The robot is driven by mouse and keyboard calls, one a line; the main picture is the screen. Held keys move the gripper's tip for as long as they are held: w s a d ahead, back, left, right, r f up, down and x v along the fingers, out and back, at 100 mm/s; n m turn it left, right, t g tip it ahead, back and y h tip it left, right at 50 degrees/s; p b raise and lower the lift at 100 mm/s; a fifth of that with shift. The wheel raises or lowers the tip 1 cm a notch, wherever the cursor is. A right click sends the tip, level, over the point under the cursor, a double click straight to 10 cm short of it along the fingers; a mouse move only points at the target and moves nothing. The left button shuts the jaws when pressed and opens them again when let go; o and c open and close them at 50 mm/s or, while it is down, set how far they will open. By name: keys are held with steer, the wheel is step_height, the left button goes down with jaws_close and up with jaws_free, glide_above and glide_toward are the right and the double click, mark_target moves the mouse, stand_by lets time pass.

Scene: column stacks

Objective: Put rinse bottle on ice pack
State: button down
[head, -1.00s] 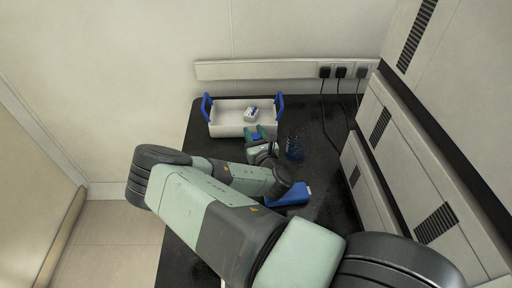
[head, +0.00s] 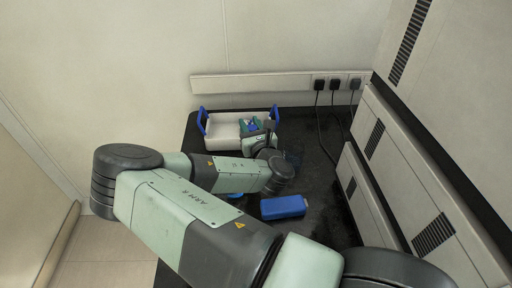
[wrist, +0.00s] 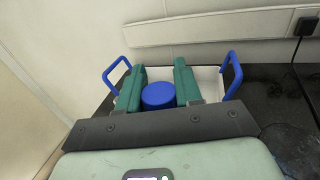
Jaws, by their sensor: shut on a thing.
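My gripper (head: 251,125) is over the front right part of the white tray. In the wrist view its two teal fingers (wrist: 159,88) are shut on the rinse bottle, whose round blue cap (wrist: 158,97) shows between them. The bottle's body is hidden, and I cannot tell whether it is clear of the tray floor. The blue ice pack (head: 284,207) lies flat on the black bench, nearer than the tray and to the right of my forearm.
The white tray (head: 222,131) has blue upright handles at both ends. A small blue thing (head: 236,195) shows below my arm. Cables and cabinets border the right side of the bench.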

steer(key=s+d+r+m+g+h, duration=0.1)
steer(key=s+d+m+h, duration=0.35)
steer(key=s+h, duration=0.3)
steer(key=s+d+r+m+g+h, duration=0.1)
steer(key=s+d+r+m+h, duration=0.1)
steer(key=s+d+m+h, duration=0.5)
steer(key=shift+s+a+f+n+y, duration=0.2)
steer(key=shift+s+a+f+n, duration=0.2)
steer(key=shift+f, duration=0.95)
steer(key=shift+s+a+f+n+y, duration=0.15)
steer(key=shift+s+a+f+n, duration=0.25)
steer(key=shift+f, duration=1)
steer(key=shift+s+a+f+n+y, duration=0.25)
steer(key=shift+s+f+n, duration=0.3)
steer(key=shift+f, duration=0.8)
steer(key=shift+f, duration=0.2)
steer(key=c, duration=0.8)
jaws_free()
steer(key=shift+o, duration=0.2)
steer(key=shift+r, duration=0.15)
